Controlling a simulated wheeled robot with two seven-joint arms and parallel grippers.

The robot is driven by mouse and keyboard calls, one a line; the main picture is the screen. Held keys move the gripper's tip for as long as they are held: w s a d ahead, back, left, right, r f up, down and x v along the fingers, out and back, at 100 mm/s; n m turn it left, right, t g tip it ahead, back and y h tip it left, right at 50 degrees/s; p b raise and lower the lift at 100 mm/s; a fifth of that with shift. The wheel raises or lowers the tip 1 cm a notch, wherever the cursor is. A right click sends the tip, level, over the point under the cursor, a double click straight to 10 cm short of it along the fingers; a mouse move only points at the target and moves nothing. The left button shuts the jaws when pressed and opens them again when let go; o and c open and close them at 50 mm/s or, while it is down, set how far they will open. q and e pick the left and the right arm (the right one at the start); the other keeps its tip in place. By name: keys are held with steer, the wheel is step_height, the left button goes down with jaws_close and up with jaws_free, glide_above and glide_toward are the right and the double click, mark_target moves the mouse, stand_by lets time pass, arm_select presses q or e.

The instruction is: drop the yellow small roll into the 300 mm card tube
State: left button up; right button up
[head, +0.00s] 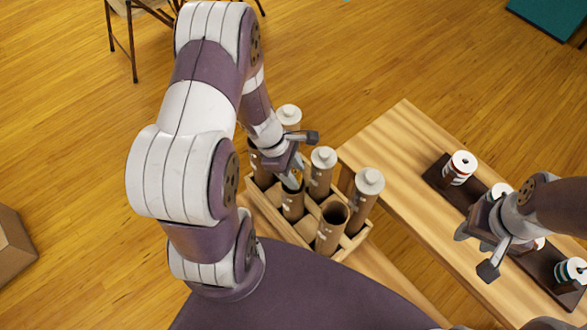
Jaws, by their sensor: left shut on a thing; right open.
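My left gripper (295,181) is at the mouth of an open brown card tube (292,206). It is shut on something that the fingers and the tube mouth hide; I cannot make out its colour. A second open card tube (331,232) stands to the right and nearer, with its dark mouth clear. I can read no lengths, so I cannot tell which tube is the 300 mm one. I see no yellow roll. My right gripper (463,228) is open over the near side of a dark tray of rolls, apart from the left gripper.
The tubes stand in a wooden crate (296,238) with compartments. Capped tubes (364,205) stand around the open ones. The long dark tray (436,172) holds a red-labelled roll (460,168) and a teal-marked roll (571,272). The wooden table (390,140) is bare behind the tray.

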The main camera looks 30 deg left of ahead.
arm_select(q)
steer(key=shift+s+f+b, duration=0.25)
steer(key=shift+f+b, duration=0.1)
steer(key=shift+f, duration=0.4)
steer(key=shift+w, duration=0.2)
steer(key=o, duration=1)
steer(key=shift+c, duration=0.2)
steer(key=shift+o, duration=0.7)
steer(key=shift+s, duration=0.15)
arm_select(e)
steer(key=shift+s+f, duration=0.2)
steer(key=shift+f, duration=0.45)
arm_select(q)
steer(key=shift+r, duration=0.1)
steer(key=p+v, duration=0.2)
steer(key=v, duration=1)
steer(key=shift+a+r, duration=0.15)
steer(key=shift+r, duration=0.05)
arm_select(e)
steer(key=shift+r, duration=0.95)
